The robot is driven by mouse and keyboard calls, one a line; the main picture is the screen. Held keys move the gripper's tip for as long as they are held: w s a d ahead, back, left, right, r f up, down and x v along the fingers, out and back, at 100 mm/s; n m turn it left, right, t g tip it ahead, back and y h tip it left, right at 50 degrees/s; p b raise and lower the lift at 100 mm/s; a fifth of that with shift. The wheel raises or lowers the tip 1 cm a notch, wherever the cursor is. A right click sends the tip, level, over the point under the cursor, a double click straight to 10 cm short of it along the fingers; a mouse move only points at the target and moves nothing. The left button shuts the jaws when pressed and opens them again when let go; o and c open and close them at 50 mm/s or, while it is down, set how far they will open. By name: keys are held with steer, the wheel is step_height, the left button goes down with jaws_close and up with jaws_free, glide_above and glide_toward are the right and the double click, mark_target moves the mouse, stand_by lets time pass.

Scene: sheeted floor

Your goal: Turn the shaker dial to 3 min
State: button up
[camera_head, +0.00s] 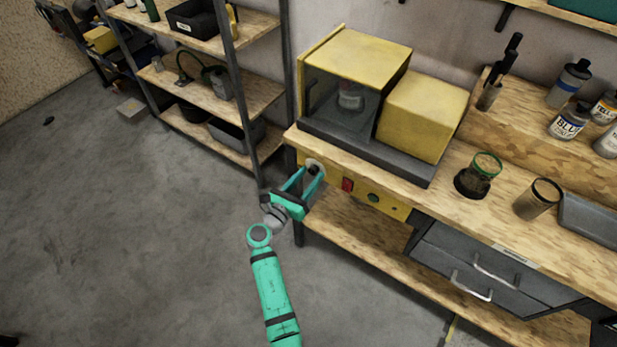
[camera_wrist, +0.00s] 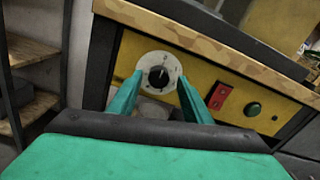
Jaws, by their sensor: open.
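The shaker dial (camera_wrist: 158,77) is a black knob on a round white scale plate, set in the yellow front panel (camera_wrist: 199,76) under the bench top. The scale marks are too small to read. My gripper (camera_wrist: 163,82) is open, with its two teal fingers on either side of the dial in the wrist view. I cannot tell whether the fingers touch the knob. In the head view my gripper (camera_head: 313,172) reaches the left end of the panel and partly hides the dial. The yellow shaker (camera_head: 362,60) with a clear front window stands on the bench above, with a can inside.
A red switch (camera_wrist: 221,97) and a green button (camera_wrist: 253,109) sit right of the dial. A green-rimmed jar (camera_head: 484,170) and a brown cup (camera_head: 538,198) stand on the bench. Metal shelving (camera_head: 228,65) stands to the left.

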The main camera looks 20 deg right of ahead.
steer(key=shift+a, duration=0.1)
steer(key=shift+c, duration=0.4)
steer(key=c, duration=1)
